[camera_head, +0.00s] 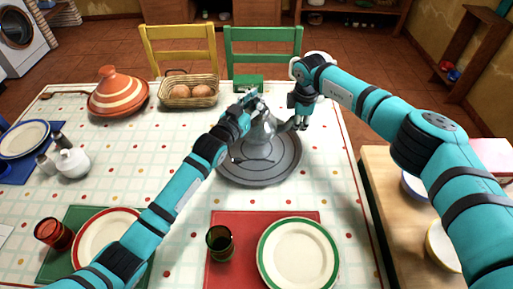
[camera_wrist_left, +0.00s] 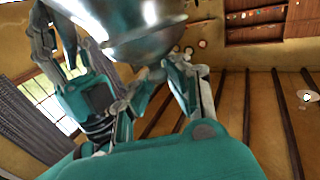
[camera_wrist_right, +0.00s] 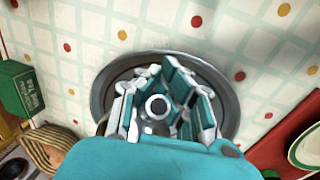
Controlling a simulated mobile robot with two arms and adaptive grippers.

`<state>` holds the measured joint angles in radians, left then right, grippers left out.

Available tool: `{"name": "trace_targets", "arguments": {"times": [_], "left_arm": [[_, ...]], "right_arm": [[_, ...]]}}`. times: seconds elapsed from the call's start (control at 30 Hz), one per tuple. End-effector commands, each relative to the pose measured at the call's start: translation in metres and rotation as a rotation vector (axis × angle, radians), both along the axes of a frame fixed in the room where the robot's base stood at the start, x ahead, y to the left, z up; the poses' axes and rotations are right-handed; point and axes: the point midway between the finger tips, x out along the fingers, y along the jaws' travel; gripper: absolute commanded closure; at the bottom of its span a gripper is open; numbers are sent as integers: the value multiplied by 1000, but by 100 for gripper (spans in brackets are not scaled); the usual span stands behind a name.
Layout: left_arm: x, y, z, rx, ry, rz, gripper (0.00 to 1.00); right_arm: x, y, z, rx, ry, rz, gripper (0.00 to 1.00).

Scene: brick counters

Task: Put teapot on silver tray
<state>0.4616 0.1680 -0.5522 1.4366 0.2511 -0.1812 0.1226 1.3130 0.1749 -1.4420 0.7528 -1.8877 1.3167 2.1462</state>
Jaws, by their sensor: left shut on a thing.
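The silver teapot (camera_head: 262,132) is at the middle of the table, over the round silver tray (camera_head: 285,168). I cannot tell whether it touches the tray. My left gripper (camera_head: 256,102) is shut on the teapot's upper part. The teapot's shiny body (camera_wrist_left: 130,30) fills the top of the left wrist view. My right gripper (camera_head: 299,122) is just right of the teapot, pointing down, with its fingers apart. In the right wrist view the teapot's round top (camera_wrist_right: 157,107) shows between the fingers, and the tray rim (camera_wrist_right: 103,92) lies below.
A basket of bread (camera_head: 188,91), a striped tagine (camera_head: 118,92) and a small green box (camera_head: 249,84) stand behind. A white pot (camera_head: 73,163) is at the left. In front are a dark cup (camera_head: 220,243) and a green-rimmed plate (camera_head: 298,253). The table between is mostly clear.

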Motion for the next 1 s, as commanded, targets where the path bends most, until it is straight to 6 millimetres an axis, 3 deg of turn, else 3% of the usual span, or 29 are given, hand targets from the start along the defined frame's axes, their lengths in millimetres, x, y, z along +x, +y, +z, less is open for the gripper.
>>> {"name": "trace_targets", "arguments": {"times": [0.03, 0.17, 0.2, 0.37, 0.43, 1.0], "left_arm": [[-3, -6, -3, -4, 3, -10, 100], [-3, -6, -10, -3, 4, -9, 100], [-3, -6, -13, -2, 8, -9, 84], [-2, -5, -12, -1, 7, -7, 64], [-2, -4, -12, 0, 6, -6, 64], [-9, 3, -11, 0, 2, -3, 64]], "right_arm": [[1, 9, 2, 15, -8, 10, 100], [1, 9, -5, 15, -7, 10, 100], [0, 9, -6, 14, -6, 10, 100], [0, 7, -7, 11, -5, 9, 79], [0, 6, -7, 8, -4, 7, 71], [0, 1, -9, 2, -1, 2, 71]]}}
